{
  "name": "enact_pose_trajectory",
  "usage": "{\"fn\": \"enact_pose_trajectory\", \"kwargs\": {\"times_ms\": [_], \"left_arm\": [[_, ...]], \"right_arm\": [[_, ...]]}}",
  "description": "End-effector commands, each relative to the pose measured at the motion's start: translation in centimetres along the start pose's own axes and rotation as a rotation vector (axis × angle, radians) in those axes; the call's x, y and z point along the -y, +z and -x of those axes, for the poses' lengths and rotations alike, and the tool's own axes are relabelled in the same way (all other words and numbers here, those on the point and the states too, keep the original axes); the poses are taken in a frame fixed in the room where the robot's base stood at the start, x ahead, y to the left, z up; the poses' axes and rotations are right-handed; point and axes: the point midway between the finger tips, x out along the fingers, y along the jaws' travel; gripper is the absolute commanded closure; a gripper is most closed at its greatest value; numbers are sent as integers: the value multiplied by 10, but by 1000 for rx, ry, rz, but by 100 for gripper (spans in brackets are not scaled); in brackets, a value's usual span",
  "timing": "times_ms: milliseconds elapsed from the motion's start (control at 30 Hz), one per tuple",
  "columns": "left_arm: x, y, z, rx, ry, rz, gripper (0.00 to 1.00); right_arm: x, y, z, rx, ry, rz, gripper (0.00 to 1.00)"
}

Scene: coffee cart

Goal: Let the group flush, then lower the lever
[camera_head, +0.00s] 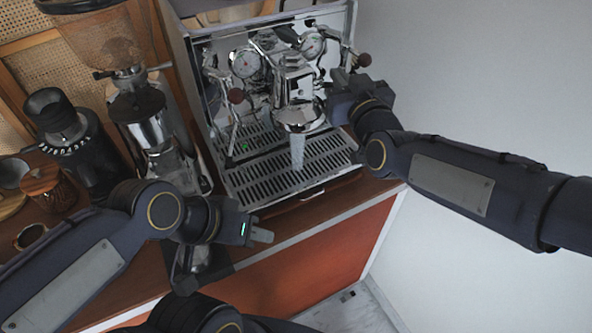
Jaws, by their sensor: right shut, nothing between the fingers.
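The chrome espresso machine (220,60) stands on the cart. Its group (296,112) is at the front middle, and a pale stream of water (297,150) runs from it down to the slotted drip tray (255,185). My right gripper (338,80) is shut and empty, just right of the group. The lever cannot be clearly made out there; my gripper may hide it, and I cannot tell whether they touch. My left gripper (262,230) is low in front of the cart's edge, away from the machine; its finger opening is unclear.
A grinder (148,120) stands left of the machine, with a black grinder-like device (68,140) and a wooden-lidded jar (48,185) further left. The white wall (480,70) at right is clear.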

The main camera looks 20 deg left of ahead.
Motion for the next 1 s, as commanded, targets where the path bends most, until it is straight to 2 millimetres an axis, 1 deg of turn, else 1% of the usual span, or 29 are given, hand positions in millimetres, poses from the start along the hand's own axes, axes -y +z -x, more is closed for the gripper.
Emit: {"fn": "enact_pose_trajectory", "kwargs": {"times_ms": [33,100,900,967,1000], "left_arm": [[3,4,-7,0,0,0,64],[6,6,-13,0,0,0,64],[33,37,-73,0,0,0,64],[35,39,-77,0,0,0,64],[33,36,-72,1,0,0,64]], "right_arm": [[0,8,0,0,0,0,100],[0,15,0,0,0,0,100],[0,85,0,1,0,-1,100],[0,90,0,1,0,-1,100],[0,83,0,0,0,-1,100]]}}
